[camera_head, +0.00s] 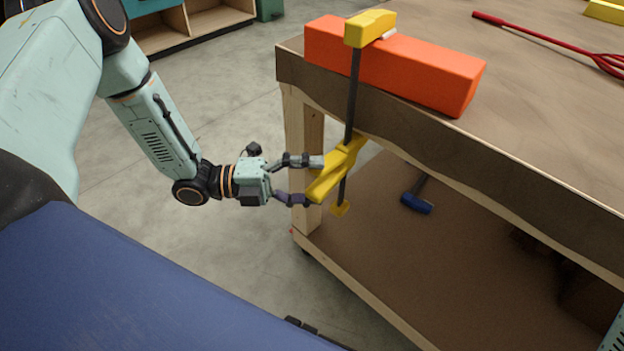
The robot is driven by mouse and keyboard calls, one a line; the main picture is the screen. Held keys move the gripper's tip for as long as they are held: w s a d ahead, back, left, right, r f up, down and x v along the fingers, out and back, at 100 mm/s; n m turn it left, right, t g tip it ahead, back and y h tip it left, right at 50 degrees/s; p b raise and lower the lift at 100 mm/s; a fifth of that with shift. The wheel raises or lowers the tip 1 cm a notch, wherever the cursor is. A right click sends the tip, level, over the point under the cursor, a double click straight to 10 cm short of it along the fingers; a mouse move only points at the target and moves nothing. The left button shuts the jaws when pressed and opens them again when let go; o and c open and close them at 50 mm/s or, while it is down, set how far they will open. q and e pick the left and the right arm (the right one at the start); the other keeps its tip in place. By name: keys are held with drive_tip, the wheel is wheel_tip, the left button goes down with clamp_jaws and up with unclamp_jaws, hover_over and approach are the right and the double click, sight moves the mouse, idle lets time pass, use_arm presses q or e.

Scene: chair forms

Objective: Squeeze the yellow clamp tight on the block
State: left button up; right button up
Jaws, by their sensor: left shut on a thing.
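The yellow clamp (370,27) stands upright at the table's near edge, with its top jaw over the orange-red block (400,65). Its dark bar runs down past the table edge, and its yellow lower body and handle (341,163) hang below the tabletop. The block lies on the table (540,130) along its left end. My left gripper (316,180) reaches in from the left and is shut on the clamp's lower yellow handle. Whether the clamp's lower jaw touches the table's underside cannot be told. My right gripper is not in view.
A red tool with a long handle (545,38) lies on the tabletop at the back right. A blue-headed hammer (417,203) lies on the lower shelf (400,270). A wooden table leg (303,135) stands just behind my left gripper. Open floor (230,100) lies left of the table.

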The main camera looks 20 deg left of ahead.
use_arm(q)
drive_tip(key=shift+w+r, duration=0.2)
drive_tip(key=shift+w, duration=0.15)
drive_tip(key=shift+w+a+f+b, duration=0.1)
drive_tip(key=shift+w+f+b, duration=0.15)
drive_tip(key=shift+w+b, duration=0.55)
drive_tip(key=c, duration=1.3)
drive_tip(key=o, duration=1.3)
drive_tip(key=shift+f, duration=0.1)
drive_tip(key=shift+c, duration=0.2)
drive_tip(key=shift+o, duration=0.4)
drive_tip(key=shift+f, duration=0.1)
drive_tip(key=c, duration=1.4)
